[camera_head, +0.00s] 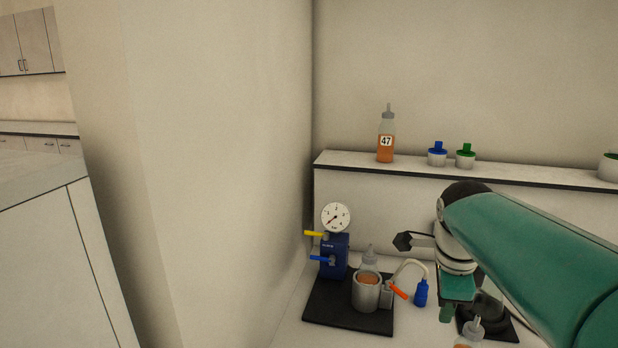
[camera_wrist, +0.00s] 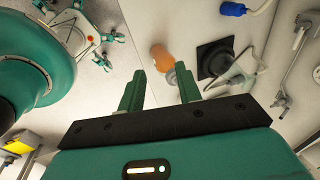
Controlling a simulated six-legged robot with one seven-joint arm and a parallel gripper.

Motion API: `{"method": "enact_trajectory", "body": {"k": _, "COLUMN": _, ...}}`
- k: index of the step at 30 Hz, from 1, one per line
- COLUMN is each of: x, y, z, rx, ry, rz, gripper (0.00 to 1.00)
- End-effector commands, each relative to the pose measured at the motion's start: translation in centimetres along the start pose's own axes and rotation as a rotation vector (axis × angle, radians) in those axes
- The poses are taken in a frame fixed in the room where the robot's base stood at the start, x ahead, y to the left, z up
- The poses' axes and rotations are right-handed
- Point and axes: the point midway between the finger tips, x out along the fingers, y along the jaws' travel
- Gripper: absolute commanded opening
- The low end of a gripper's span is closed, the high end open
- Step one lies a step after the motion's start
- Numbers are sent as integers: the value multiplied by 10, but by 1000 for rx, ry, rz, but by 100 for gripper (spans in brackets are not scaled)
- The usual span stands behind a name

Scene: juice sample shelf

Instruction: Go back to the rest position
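My gripper (camera_wrist: 160,74) is open, with two green fingers apart and nothing between them in the wrist view. In the head view my gripper (camera_head: 447,312) hangs pointing down at the right, over the bench. An orange juice bottle (camera_wrist: 162,58) stands beyond the fingertips, apart from them. A bottle top (camera_head: 473,328) also shows at the bottom edge of the head view, mostly cut off.
Bottle 47 (camera_head: 386,147) stands on the shelf (camera_head: 340,159) beside blue-capped (camera_head: 437,155) and green-capped (camera_head: 465,156) jars. Below, a gauge (camera_head: 336,218) on a blue block and a metal cup (camera_head: 367,294) holding a bottle stand on a black plate (camera_head: 325,308). A wall corner is left.

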Motion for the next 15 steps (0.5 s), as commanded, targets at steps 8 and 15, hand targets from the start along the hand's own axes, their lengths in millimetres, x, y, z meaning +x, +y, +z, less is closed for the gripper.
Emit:
{"method": "enact_trajectory", "body": {"k": 8, "x": -10, "y": 69, "z": 20, "rx": -674, "ry": -38, "rz": -113, "gripper": 34}}
{"method": "enact_trajectory", "body": {"k": 15, "x": -5, "y": 126, "z": 32, "rx": -1262, "ry": -7, "rz": -227, "gripper": 34}}
